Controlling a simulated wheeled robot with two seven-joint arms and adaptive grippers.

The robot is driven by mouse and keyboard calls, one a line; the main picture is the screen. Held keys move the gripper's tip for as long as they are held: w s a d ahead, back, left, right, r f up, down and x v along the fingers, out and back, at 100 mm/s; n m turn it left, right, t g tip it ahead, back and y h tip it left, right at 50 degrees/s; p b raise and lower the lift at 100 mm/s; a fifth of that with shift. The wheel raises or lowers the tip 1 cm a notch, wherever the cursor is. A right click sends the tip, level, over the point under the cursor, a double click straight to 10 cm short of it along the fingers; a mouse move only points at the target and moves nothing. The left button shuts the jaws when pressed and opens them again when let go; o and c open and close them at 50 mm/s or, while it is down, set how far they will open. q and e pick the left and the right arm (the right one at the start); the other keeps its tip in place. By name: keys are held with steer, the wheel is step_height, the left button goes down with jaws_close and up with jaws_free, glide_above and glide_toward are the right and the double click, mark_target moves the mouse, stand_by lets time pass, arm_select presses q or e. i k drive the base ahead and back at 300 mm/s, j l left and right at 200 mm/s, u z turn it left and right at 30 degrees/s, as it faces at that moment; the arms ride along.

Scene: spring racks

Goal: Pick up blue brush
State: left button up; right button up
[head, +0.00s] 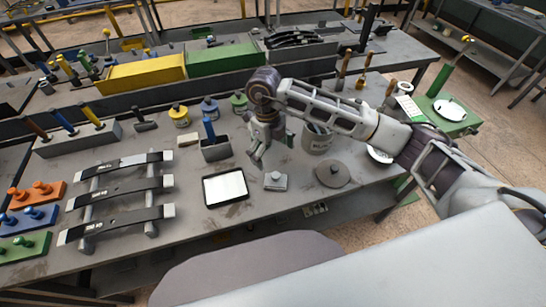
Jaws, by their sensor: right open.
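A blue upright handle (209,131), which looks like the blue brush, stands in a small grey box (217,151) near the middle of the table in the head view. Its lower end is hidden inside the box. My right gripper (257,158) points down over the table, to the right of the grey box and apart from it. It is open, and I see nothing between its fingers. Another blue handle (63,122) stands in a long grey rack (85,139) at the left. My left gripper is out of view.
A black-framed white tablet (225,187) lies in front of the box. A small grey block (275,181) and a round grey lid (332,174) are to its right. Black leaf springs (120,188) on a rack fill the left. Yellow (148,74) and green (224,57) bins stand behind.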

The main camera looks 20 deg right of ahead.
mark_target(72, 132)
steer(key=u, duration=1.4)
